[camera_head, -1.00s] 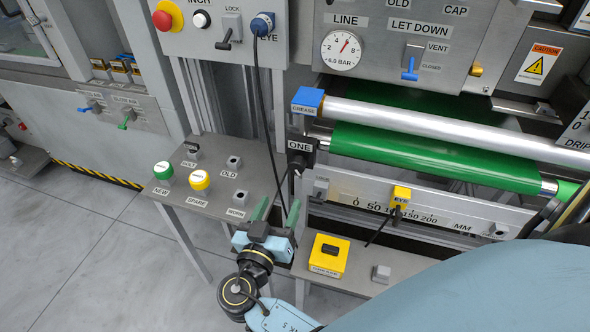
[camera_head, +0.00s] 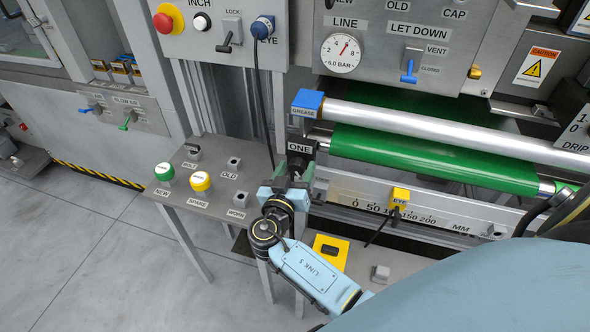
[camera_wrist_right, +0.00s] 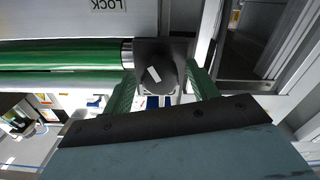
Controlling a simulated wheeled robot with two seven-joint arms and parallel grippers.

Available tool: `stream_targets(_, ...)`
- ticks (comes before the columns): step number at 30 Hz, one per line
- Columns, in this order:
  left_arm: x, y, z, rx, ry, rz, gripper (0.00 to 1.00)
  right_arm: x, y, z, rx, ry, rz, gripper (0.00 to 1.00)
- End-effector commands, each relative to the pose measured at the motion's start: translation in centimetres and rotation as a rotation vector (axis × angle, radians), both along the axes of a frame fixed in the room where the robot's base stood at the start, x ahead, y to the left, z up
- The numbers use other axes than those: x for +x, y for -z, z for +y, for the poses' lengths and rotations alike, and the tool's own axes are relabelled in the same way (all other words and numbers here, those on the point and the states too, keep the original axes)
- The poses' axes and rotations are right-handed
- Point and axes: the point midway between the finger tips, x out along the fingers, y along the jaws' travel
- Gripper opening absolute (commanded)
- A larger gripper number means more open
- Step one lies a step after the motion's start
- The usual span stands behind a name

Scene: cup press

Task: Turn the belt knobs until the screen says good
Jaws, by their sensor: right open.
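A black belt knob (camera_wrist_right: 158,74) with a white mark on its face shows in the right wrist view, at the end of the green roller. In the head view its black block (camera_head: 300,159) sits just below the ONE label (camera_head: 299,147), partly hidden by my gripper. My right gripper (camera_head: 293,182) is open in front of it. In the right wrist view its green fingers stand on either side of the knob, apart from each other; whether they touch it I cannot tell. No screen is in view, and my left gripper is not in view.
A green belt (camera_head: 430,157) and a silver roller (camera_head: 440,127) run to the right. A grey side table (camera_head: 215,216) holds a green and a yellow knob.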

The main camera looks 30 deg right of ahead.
Motion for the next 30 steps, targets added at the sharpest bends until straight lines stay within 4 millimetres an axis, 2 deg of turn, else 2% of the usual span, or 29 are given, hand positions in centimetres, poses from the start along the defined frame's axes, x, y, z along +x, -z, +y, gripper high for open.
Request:
stream_targets(2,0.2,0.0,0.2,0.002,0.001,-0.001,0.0,0.0,0.0,0.0,0.0,0.0,0.0,0.56)
stream_targets(9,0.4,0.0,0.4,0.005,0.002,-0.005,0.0,0.0,0.0,0.0,0.0,0.0,0.0,0.25)
stream_targets(12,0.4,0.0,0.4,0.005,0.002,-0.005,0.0,0.0,0.0,0.1,0.0,0.0,0.0,0.14)
stream_targets(20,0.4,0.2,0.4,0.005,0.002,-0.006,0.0,0.0,0.1,0.1,-0.021,0.0,0.024,0.14)
stream_targets(30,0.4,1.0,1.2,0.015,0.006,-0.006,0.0,0.0,0.1,0.1,-0.157,0.0,0.183,0.14)
